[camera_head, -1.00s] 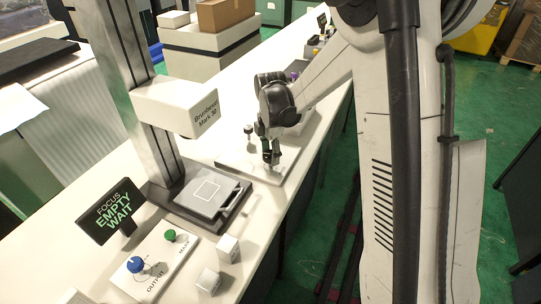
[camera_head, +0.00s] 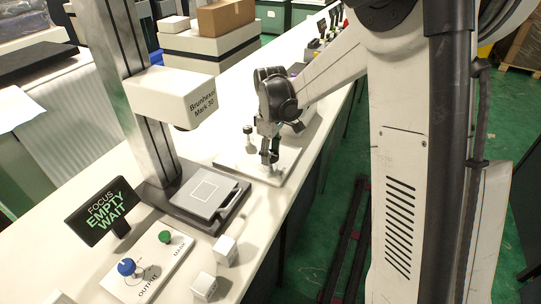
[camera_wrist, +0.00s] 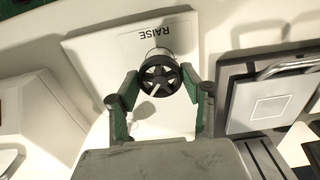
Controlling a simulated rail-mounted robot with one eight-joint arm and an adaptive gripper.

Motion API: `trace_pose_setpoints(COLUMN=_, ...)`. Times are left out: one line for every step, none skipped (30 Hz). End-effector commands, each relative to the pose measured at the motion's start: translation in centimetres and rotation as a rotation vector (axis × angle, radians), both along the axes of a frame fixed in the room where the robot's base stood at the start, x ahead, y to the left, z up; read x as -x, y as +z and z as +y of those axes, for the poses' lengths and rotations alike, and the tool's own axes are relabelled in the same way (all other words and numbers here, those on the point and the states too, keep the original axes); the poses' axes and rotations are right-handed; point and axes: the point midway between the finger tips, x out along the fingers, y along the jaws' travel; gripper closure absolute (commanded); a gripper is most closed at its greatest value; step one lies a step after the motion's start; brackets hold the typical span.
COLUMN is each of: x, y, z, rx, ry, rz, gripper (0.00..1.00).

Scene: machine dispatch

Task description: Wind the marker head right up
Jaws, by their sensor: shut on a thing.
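The marker head (camera_head: 172,93) is a white box lettered "Brunhexon Mark 30", on a grey upright column (camera_head: 138,75) in the head view. It hangs well above the flat bed (camera_head: 205,194). In the wrist view, a dark spoked handwheel (camera_wrist: 158,74) stands on a white panel (camera_wrist: 100,50) marked RAISE. My gripper (camera_wrist: 160,84) has its two green-padded fingers on either side of the wheel and is shut on it. In the head view, my gripper (camera_head: 269,156) is down over that panel, and the wheel is mostly hidden by the fingers.
A small screen (camera_head: 104,212) reads FOCUS EMPTY WAIT. A control board with a blue knob (camera_head: 127,267) and a green button (camera_head: 165,237) lies in front. Two small white cubes (camera_head: 225,250) sit beside it. The bed has a handle (camera_wrist: 290,65) close to the wheel's panel.

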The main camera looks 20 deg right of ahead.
Motion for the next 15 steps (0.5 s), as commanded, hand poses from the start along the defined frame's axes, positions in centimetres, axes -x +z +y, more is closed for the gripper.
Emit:
trace_pose_setpoints(x=-0.01, y=-0.10, z=-0.01, rx=0.000, ry=-0.042, rz=0.000, gripper=0.85)
trace_pose_setpoints(x=-0.01, y=-0.10, z=-0.01, rx=0.000, ry=-0.071, rz=0.000, gripper=0.85)
trace_pose_setpoints(x=-0.01, y=-0.09, z=-0.01, rx=0.000, ry=-0.109, rz=0.000, gripper=0.85)
trace_pose_setpoints(x=-0.01, y=-0.09, z=-0.01, rx=0.000, ry=-0.137, rz=0.000, gripper=0.85)
trace_pose_setpoints(x=-0.01, y=-0.08, z=-0.01, rx=0.000, ry=-0.166, rz=0.000, gripper=0.85)
trace_pose_setpoints(x=-0.02, y=-0.08, z=-0.01, rx=0.000, ry=-0.204, rz=0.000, gripper=0.85)
trace_pose_setpoints(x=-0.03, y=-0.07, z=-0.01, rx=0.000, ry=-0.232, rz=0.000, gripper=0.85)
trace_pose_setpoints(x=-0.03, y=-0.07, z=-0.01, rx=0.000, ry=-0.261, rz=0.000, gripper=0.85)
trace_pose_setpoints(x=-0.04, y=-0.06, z=-0.01, rx=0.000, ry=-0.299, rz=0.000, gripper=0.85)
trace_pose_setpoints(x=-0.04, y=-0.06, z=-0.01, rx=0.000, ry=-0.327, rz=0.000, gripper=0.85)
trace_pose_setpoints(x=-0.04, y=-0.06, z=-0.01, rx=0.000, ry=-0.356, rz=0.000, gripper=0.85)
trace_pose_setpoints(x=-0.05, y=-0.06, z=-0.02, rx=0.000, ry=-0.394, rz=0.000, gripper=0.85)
trace_pose_setpoints(x=-0.04, y=-0.06, z=-0.01, rx=0.000, ry=-0.422, rz=0.000, gripper=0.85)
trace_pose_setpoints(x=-0.04, y=-0.06, z=-0.01, rx=0.000, ry=-0.451, rz=0.000, gripper=0.85)
trace_pose_setpoints(x=-0.04, y=-0.06, z=-0.01, rx=0.000, ry=-0.489, rz=0.000, gripper=0.85)
